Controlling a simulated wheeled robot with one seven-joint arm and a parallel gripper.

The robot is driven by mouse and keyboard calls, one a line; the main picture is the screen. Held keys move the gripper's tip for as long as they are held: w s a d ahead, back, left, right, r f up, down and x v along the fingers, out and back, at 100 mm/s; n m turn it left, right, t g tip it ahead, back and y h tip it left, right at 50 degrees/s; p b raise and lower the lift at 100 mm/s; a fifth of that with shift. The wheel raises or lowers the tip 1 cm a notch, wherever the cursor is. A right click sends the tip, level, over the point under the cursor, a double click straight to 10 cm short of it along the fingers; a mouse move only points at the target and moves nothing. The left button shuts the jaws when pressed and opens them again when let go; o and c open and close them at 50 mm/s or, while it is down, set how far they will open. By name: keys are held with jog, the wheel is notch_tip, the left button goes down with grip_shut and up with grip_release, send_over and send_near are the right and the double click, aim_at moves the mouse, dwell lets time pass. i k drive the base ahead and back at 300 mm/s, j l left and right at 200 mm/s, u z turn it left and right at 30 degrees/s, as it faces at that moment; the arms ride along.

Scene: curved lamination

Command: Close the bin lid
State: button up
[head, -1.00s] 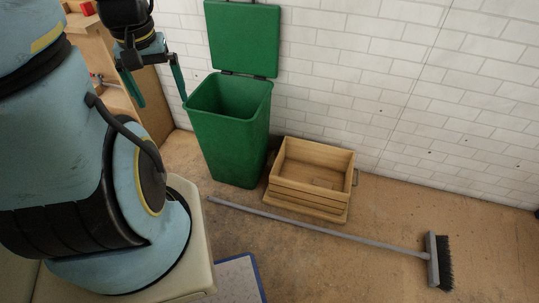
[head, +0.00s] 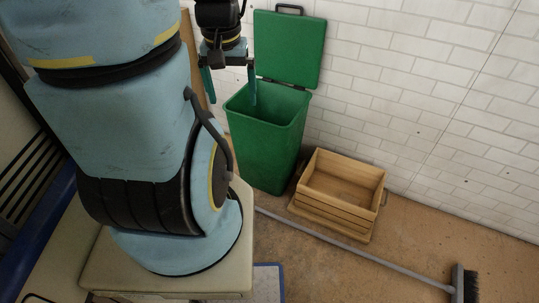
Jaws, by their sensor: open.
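The green bin (head: 266,150) stands against the white wall, to the right of my arm. Its green lid (head: 290,46) is open and upright behind the bin, with a dark handle (head: 289,9) on its top edge. My gripper (head: 229,91) points down at the bin's upper left, fingers apart and empty. Its right finger overlaps the bin's opening in the picture, in front of the lid's lower left. I cannot tell whether it touches the bin.
A wooden crate (head: 372,203) sits on the floor right of the bin. A broom with a grey handle (head: 350,257) lies across the floor, its dark brush (head: 465,284) at lower right. A blue-edged mat (head: 267,283) lies at the bottom. The wall stands close behind the bin.

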aim_at(288, 48)
jog(key=i+l, duration=0.45)
jog(key=l, duration=0.2)
jog(key=l+u, duration=0.1)
jog(key=u, duration=1.45)
jog(key=i+l, duration=0.05)
